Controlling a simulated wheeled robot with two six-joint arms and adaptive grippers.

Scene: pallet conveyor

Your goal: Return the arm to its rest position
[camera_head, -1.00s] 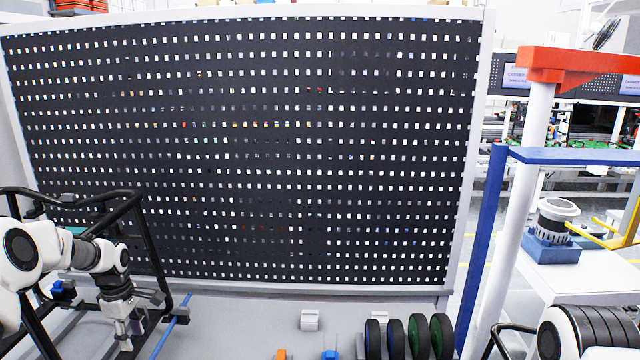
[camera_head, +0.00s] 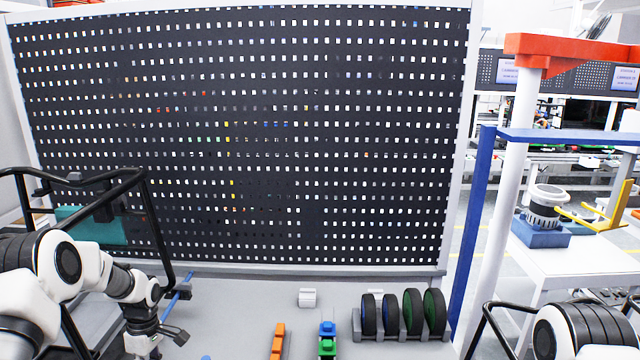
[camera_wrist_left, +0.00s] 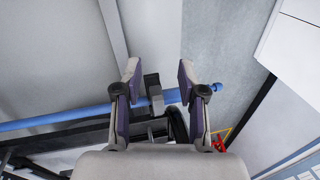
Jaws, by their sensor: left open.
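My left arm (camera_head: 66,262), white with dark joints, comes in from the left in the head view and bends down at the wrist. Its gripper is low at the left, partly cut off by the bottom edge. In the left wrist view the left gripper (camera_wrist_left: 159,76) is open, with its two fingers apart and nothing held between them. A blue rod (camera_wrist_left: 60,118) and a dark bracket (camera_wrist_left: 153,90) lie beyond the fingers. Part of my right arm (camera_head: 580,332) shows at the lower right; its gripper is out of view.
A black perforated board (camera_head: 250,140) stands behind the grey worktop (camera_head: 235,300). A rack of dark wheels (camera_head: 405,335), orange blocks (camera_head: 278,340), blue and green blocks (camera_head: 327,342) and a small white part (camera_head: 307,298) stand near the front. Black tube frames flank both sides.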

